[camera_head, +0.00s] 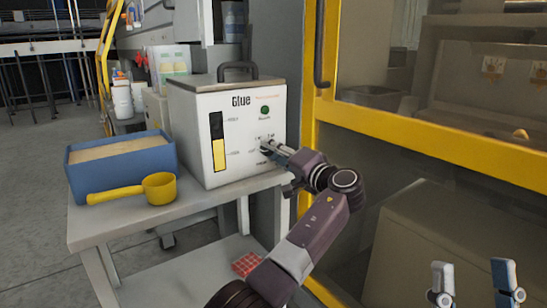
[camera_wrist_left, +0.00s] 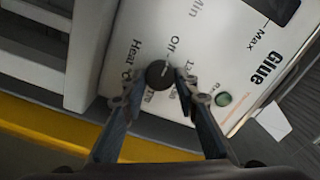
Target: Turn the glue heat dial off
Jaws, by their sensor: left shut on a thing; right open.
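The white glue machine (camera_head: 195,120) stands on a small table, with the word Glue and a green button (camera_head: 264,110) on its front. The black round heat dial (camera_wrist_left: 158,73) is low on that front, beside the printed words Off and Heat. My left gripper (camera_head: 268,149) reaches the dial from the right and is shut on it; in the left wrist view its fingers (camera_wrist_left: 157,84) lie on either side of the dial. In the head view the fingers largely hide the dial, and its exact setting is unclear. My right gripper (camera_head: 474,284) is open and empty at the bottom right.
A blue bin (camera_head: 120,178) of pale material and a yellow scoop (camera_head: 135,191) are left of the machine on the table (camera_head: 185,218). A yellow-framed glass enclosure (camera_head: 420,145) stands close on the right. A red checkered block (camera_head: 246,264) is on the lower shelf.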

